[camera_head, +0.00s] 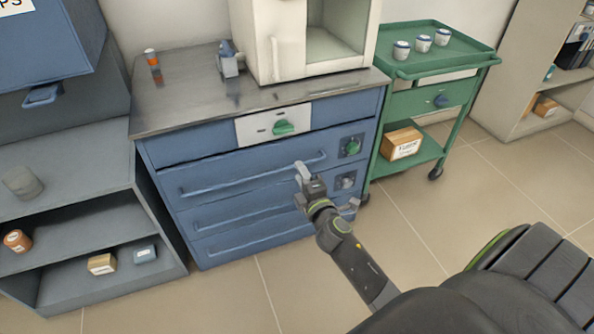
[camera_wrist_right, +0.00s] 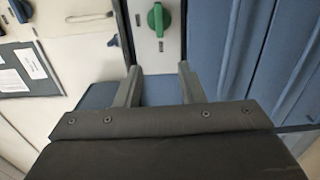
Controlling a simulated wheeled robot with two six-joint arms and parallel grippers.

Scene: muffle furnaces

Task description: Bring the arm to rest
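My right arm reaches up from the lower right of the head view, and its gripper (camera_head: 326,188) hangs in front of the blue drawer cabinet (camera_head: 215,172). Its two fingers are apart with nothing between them. The wrist view also shows the open, empty fingers of the right gripper (camera_wrist_right: 159,68). Beyond them is a pale panel with a green knob (camera_wrist_right: 157,20). My left gripper is in neither view.
A white furnace (camera_head: 280,35) with a visible chamber stands on the metal-topped bench. A green cart (camera_head: 430,68) with several white cups is to its right. Grey shelves (camera_head: 75,150) stand at the left. The tiled floor (camera_head: 480,180) is clear at right.

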